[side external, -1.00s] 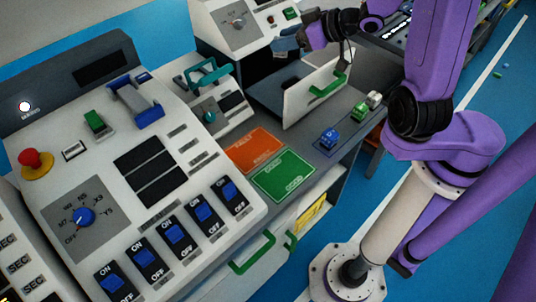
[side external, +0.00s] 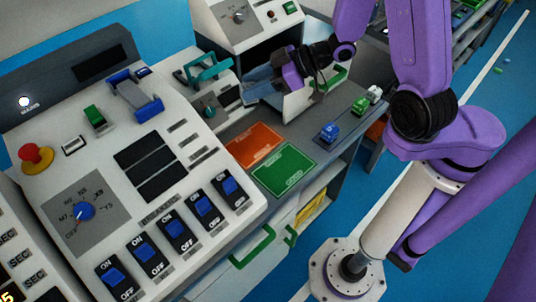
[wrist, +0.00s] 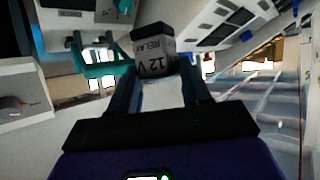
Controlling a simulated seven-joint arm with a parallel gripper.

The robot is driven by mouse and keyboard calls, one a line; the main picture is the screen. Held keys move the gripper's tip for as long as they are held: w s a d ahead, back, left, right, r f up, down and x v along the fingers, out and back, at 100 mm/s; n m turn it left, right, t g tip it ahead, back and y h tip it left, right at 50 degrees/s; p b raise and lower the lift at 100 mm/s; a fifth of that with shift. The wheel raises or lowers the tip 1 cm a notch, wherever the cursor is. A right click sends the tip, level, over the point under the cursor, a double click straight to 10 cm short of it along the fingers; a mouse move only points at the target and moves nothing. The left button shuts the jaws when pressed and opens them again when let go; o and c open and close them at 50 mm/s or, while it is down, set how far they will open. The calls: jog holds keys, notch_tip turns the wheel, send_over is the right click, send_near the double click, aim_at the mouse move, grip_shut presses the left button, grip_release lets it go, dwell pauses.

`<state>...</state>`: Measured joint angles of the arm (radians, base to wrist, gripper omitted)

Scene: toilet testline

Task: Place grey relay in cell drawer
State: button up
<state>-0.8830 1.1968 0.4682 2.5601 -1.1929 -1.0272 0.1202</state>
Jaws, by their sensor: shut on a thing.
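A grey relay (wrist: 153,66) with a dark top and "12 V RELAY" on its side sits between my gripper's fingertips (wrist: 156,72) in the wrist view. My gripper is shut on it. In the side view, my gripper (side external: 252,91) is low, in front of the control panels and beside the white front of an open drawer (side external: 297,103) with a green handle. The relay cannot be made out there. My gripper and wrist cover much of this drawer and its inside. No readable label shows which drawer is the cell drawer.
Orange (side external: 255,145) and green (side external: 284,170) pads lie on the grey bench. Blue (side external: 329,133), green (side external: 360,106) and pale (side external: 375,93) blocks stand along its right edge. A teal handle (side external: 207,71) stands up beside my gripper. Another green drawer handle (side external: 254,248) is on the bench's front.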

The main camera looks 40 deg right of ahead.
aim_at(256, 103)
notch_tip(256, 103, down, 6)
jog(key=shift+r, duration=0.1)
grip_shut()
jog(key=shift+s+d+f, duration=0.1)
jog(key=shift+f, duration=0.5)
jog(key=shift+f, duration=0.1)
jog(key=shift+f, duration=3.9)
jog(key=shift+f, duration=0.15)
jog(key=o, duration=0.9)
grip_release()
